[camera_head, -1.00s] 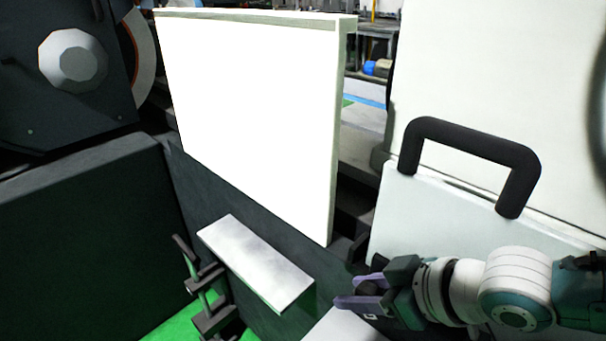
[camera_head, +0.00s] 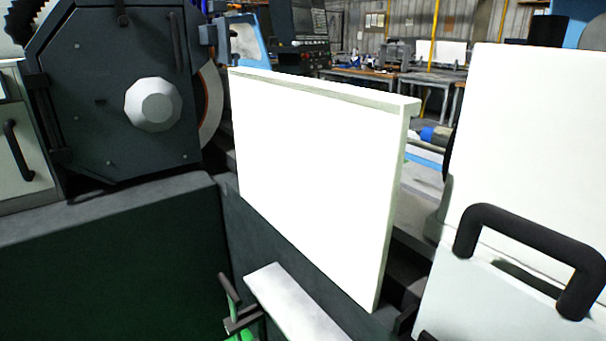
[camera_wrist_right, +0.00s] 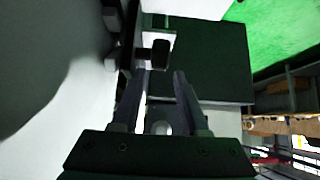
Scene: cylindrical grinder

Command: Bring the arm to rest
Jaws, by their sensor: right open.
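My right gripper (camera_wrist_right: 160,100) shows in the right wrist view with its two fingers apart and nothing seen between them. A dark box-like panel and a pale surface lie beyond the fingers in that view. The right arm does not show in the head view now. My left gripper is in neither view.
In the head view a white upright panel (camera_head: 310,180) stands in the middle. A white door with a black handle (camera_head: 530,245) is at the right. A dark grinder housing (camera_head: 110,90) is at the left. A narrow light ledge (camera_head: 295,305) sits low in the middle.

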